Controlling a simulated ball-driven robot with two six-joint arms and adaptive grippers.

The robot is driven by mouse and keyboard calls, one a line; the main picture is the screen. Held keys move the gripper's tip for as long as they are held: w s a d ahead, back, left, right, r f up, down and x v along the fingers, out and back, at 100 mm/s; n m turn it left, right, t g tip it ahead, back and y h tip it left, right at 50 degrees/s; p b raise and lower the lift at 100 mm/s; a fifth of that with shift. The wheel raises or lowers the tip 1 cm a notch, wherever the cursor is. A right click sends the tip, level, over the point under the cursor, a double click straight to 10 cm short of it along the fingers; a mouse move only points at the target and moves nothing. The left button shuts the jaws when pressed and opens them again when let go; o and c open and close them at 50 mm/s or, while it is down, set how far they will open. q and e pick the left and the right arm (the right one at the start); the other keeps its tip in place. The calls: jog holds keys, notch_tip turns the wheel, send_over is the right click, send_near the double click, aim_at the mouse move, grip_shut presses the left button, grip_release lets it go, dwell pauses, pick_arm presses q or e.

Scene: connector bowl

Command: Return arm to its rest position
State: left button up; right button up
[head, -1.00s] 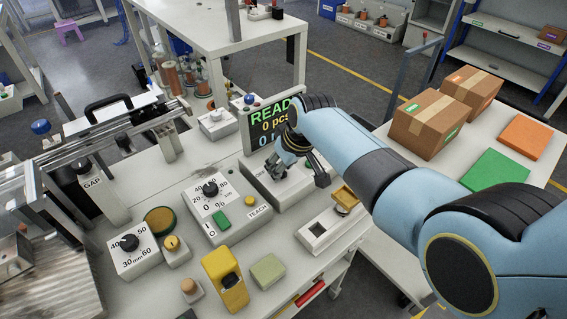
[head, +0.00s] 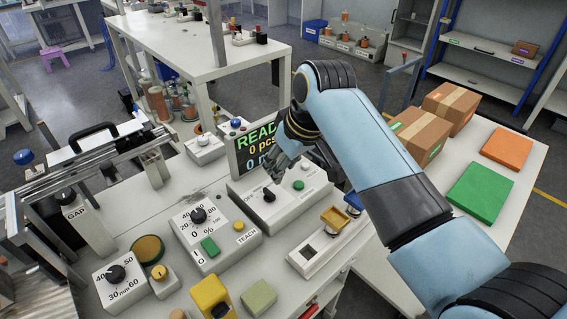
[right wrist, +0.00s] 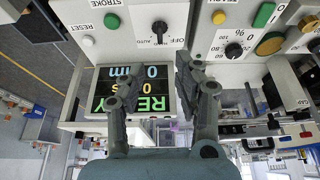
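My right arm reaches in from the lower right of the head view. Its gripper (head: 297,162) hangs just above the control box (head: 290,203) with the black OFF/AUTO knob (head: 268,194), in front of the display (head: 256,147) reading READY. In the right wrist view the two fingers of the gripper (right wrist: 155,85) are spread apart with nothing between them. The box's knob (right wrist: 159,29) and the display (right wrist: 130,90) show beyond the fingertips, apart from them. My left gripper does not show in either view.
A dial box (head: 212,232), a yellow device (head: 211,297) and a fixture with a yellow-brown block (head: 334,217) stand on the white bench. Cardboard boxes (head: 420,135), a green mat (head: 479,192) and an orange mat (head: 507,149) lie on the side table to the right.

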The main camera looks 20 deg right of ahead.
jog(key=shift+s+d, duration=0.1)
jog(key=s+d+r+m+h, duration=0.1)
jog(key=s+d+r, duration=0.15)
jog(key=s, duration=0.65)
jog(key=s+d+r+m+h, duration=0.1)
jog(key=s+d, duration=0.3)
jog(key=s, duration=0.6)
jog(key=s+d+r+m+h, duration=0.1)
jog(key=s+d, duration=0.2)
jog(key=s, duration=0.6)
notch_tip(320, 180, down, 33)
jog(key=d+g+b, duration=0.2)
jog(key=b, duration=0.7)
jog(key=s+f+b, duration=0.4)
jog(key=s+f, duration=0.6)
jog(key=f, duration=0.3)
jog(key=s+d+f+g+b, duration=0.1)
jog(key=s+f+b, duration=0.3)
jog(key=s+f, duration=0.6)
notch_tip(320, 180, down, 4)
jog(key=shift+r+m+y, duration=0.1)
jog(key=shift+m+y, duration=0.2)
